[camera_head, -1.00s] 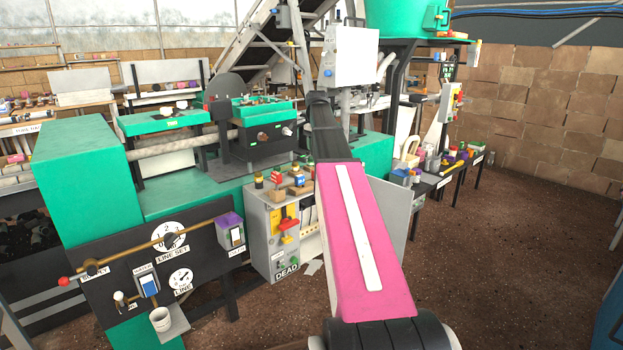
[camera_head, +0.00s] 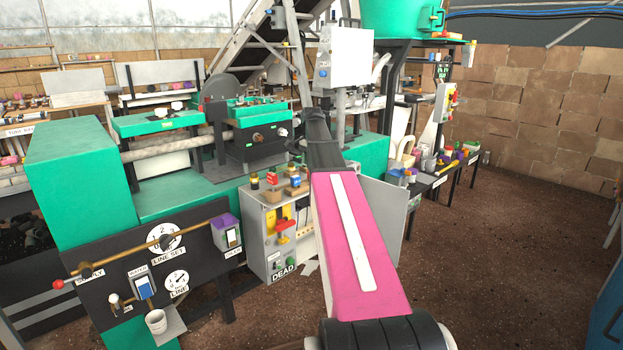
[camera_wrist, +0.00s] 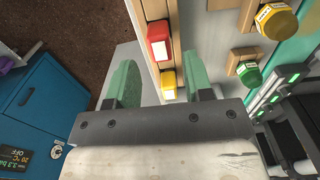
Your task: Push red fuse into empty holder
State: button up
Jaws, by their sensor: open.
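In the wrist view, my gripper (camera_wrist: 160,82) is open, its two green fingers spread apart. A red block (camera_wrist: 158,40), which looks like the red fuse, sits on a pale wooden strip just beyond the fingers. A yellow block (camera_wrist: 168,83) lies in the gap between the fingers, and I cannot tell whether it touches one. In the head view, a grey box marked DEAD (camera_head: 255,240) stands left of my arm, with red (camera_head: 282,225) and yellow parts on its front. My gripper is hidden there. I cannot make out which holder is empty.
In the wrist view, a yellow knob (camera_wrist: 278,20) and a green knob (camera_wrist: 248,74) sit on wooden pieces at right. A blue cabinet (camera_wrist: 45,110) is at left. In the head view, a green machine (camera_head: 75,180) stands beside the box; brown floor (camera_head: 500,250) is clear at right.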

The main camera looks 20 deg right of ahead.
jog(key=shift+f, duration=0.2)
jog(key=shift+f, duration=1.8)
grip_shut()
jog(key=shift+r, duration=0.15)
jog(key=shift+r, duration=2.4)
